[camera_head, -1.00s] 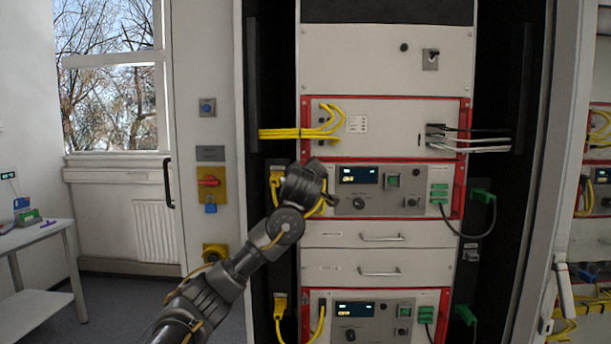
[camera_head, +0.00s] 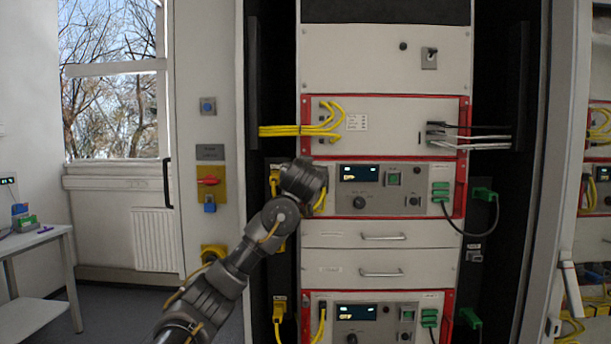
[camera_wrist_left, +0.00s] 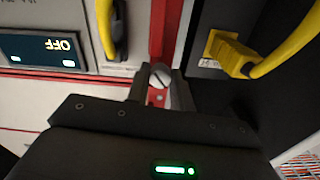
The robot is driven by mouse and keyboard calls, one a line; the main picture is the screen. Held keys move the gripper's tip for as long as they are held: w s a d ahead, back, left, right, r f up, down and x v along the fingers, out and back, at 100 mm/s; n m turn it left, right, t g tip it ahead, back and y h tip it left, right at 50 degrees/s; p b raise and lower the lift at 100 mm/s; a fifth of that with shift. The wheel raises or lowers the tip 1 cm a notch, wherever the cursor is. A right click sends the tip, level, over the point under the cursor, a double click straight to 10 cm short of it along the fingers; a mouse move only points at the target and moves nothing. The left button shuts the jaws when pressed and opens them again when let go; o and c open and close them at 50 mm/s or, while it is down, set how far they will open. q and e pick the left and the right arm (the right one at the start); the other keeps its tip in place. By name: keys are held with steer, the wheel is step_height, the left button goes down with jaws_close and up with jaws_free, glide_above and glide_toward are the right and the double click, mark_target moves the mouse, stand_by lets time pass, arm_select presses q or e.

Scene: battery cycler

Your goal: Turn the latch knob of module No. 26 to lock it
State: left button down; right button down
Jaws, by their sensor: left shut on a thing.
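The module (camera_head: 385,205) with a red frame, a lit display and a black dial stands at mid-height in the rack. Its number is not legible, so I cannot tell if it is No. 26. The latch knob (camera_wrist_left: 159,77) is a small round metal head with a slot, on the red frame strip in the left wrist view. My left gripper (camera_wrist_left: 161,87) is shut on this knob, a finger on each side. In the head view my left gripper (camera_head: 306,178) covers the module's upper left edge and hides the knob. My right gripper is not in view.
A yellow cable (camera_wrist_left: 108,28) and a yellow plug (camera_wrist_left: 230,52) sit on either side of the fingers. Yellow cables (camera_head: 290,132) cross just above my wrist. Two drawer panels (camera_head: 380,241) and a similar module (camera_head: 375,332) are below.

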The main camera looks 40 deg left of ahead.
arm_select(q)
steer(key=shift+m, duration=3.7)
steer(key=c, duration=1.2)
jaws_free()
steer(key=shift+d, duration=0.1)
